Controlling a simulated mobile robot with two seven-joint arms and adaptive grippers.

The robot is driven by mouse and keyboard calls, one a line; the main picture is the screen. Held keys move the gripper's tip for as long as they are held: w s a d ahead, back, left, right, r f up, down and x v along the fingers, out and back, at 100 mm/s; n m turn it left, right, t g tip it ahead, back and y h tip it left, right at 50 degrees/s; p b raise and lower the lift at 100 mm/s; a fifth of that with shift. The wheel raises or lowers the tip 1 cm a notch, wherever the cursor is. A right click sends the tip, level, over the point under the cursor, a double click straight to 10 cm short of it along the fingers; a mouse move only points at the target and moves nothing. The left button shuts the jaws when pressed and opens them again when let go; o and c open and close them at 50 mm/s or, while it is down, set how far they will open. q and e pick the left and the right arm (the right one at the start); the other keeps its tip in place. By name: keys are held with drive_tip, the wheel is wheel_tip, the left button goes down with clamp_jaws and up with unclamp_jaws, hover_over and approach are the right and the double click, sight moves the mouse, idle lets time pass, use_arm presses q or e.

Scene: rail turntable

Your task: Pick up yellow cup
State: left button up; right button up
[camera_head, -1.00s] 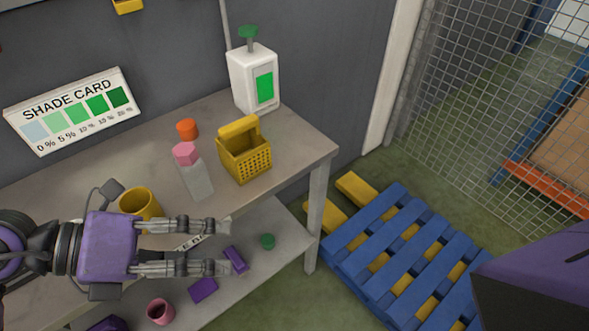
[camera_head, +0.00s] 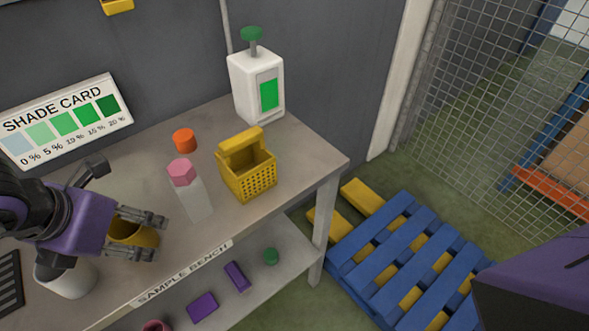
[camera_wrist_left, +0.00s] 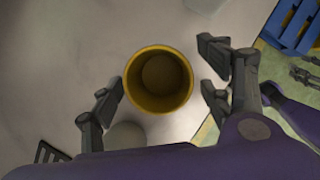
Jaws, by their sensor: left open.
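The yellow cup (camera_head: 134,234) stands upright on the bench top, partly hidden by my left gripper (camera_head: 150,233). In the left wrist view the cup (camera_wrist_left: 159,79) shows from above, its open rim facing the camera and its inside empty. My left gripper (camera_wrist_left: 162,92) is open there, one finger to the left of the cup and the other to the right, with gaps on both sides. The fingers do not appear to touch the cup.
On the bench (camera_head: 284,181) stand a pink-capped bottle (camera_head: 189,193), an orange cap (camera_head: 185,140), a yellow basket (camera_head: 247,177) and a white dispenser (camera_head: 256,84). A white container (camera_head: 66,279) is close beside the left gripper. A blue pallet (camera_head: 410,260) lies right.

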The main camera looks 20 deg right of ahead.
use_arm(q)
drive_tip(key=shift+x, duration=0.75)
drive_tip(key=shift+c, duration=0.5)
drive_tip(key=c, duration=1)
